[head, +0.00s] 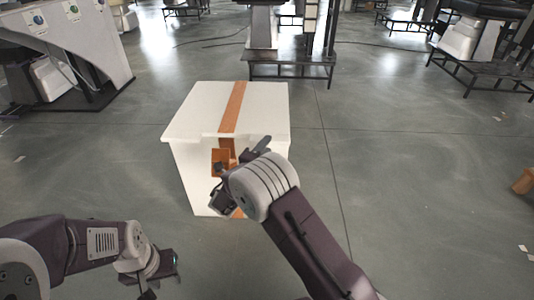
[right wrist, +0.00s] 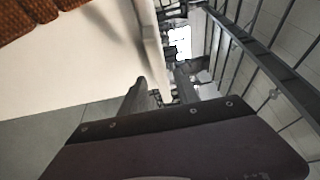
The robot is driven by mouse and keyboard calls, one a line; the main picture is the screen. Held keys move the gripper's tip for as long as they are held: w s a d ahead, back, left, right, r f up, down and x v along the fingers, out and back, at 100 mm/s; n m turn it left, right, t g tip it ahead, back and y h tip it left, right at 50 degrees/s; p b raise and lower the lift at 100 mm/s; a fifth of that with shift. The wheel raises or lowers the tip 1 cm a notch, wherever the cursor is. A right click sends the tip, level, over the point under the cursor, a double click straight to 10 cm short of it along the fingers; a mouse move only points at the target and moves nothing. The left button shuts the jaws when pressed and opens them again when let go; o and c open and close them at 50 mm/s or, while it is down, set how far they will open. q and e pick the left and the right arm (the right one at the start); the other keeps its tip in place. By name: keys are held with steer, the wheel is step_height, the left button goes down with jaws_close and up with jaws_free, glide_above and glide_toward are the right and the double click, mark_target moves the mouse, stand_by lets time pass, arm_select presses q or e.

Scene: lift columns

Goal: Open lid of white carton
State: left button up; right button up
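The white carton (head: 192,182) stands on the floor in the middle of the head view, with an orange-brown stripe over its top and front. Its lid (head: 190,113) looks closed and flat. An orange-brown tab (head: 217,156) shows on the front below the lid's edge. My right gripper (head: 240,165) is at the carton's front, just below the lid's front edge, and partly hides the tab. In the right wrist view its fingers (right wrist: 160,92) are apart, with a pale edge of the carton between them; contact cannot be told. My left gripper (head: 163,274) is low at the left, away from the carton.
A white stand with a dark base (head: 85,92) is at the upper left. A dark metal platform (head: 290,72) stands behind the carton, and another (head: 470,68) is at the upper right. A brown object (head: 523,181) lies at the right edge. The floor around the carton is clear.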

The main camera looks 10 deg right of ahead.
steer(key=shift+w+d, duration=0.4)
steer(key=shift+w, duration=0.05)
jaws_close()
stand_by(1.1)
